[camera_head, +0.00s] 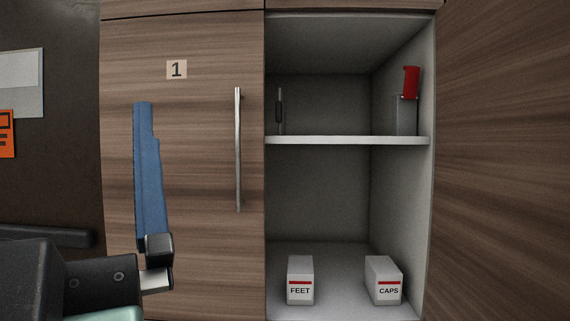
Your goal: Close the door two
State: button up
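A wood-grain panel (505,165) fills the right side of the view, at the right edge of an open cupboard compartment (320,200). It looks like door two swung open towards me; no number or handle shows on it. Door one (200,120), marked "1" and with a vertical metal bar handle, is shut at the left. My gripper (143,112) is at the lower left in front of door one, with one long blue finger pointing up. A second finger cannot be made out, so its opening cannot be judged. It is well apart from the right panel.
A shelf (350,141) in the compartment holds a grey box (405,115) with a red item (411,82) and a small dark item (280,105). Below stand a FEET box (300,280) and a CAPS box (382,280). A dark wall with papers is at the far left.

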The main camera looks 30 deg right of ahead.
aim_at(500, 251)
jog(key=k+l+z, duration=0.1)
jog(key=k+l, duration=0.15)
jog(key=k+l+z, duration=0.1)
jog(key=l, duration=0.25)
jog(key=k+l+z, duration=0.1)
jog(key=k+l, duration=0.2)
jog(key=k+l+z, duration=0.15)
jog(key=l, duration=0.25)
jog(key=k+l+z, duration=0.1)
jog(key=l, duration=0.25)
jog(key=i+l+z, duration=0.1)
jog(key=z, duration=0.3)
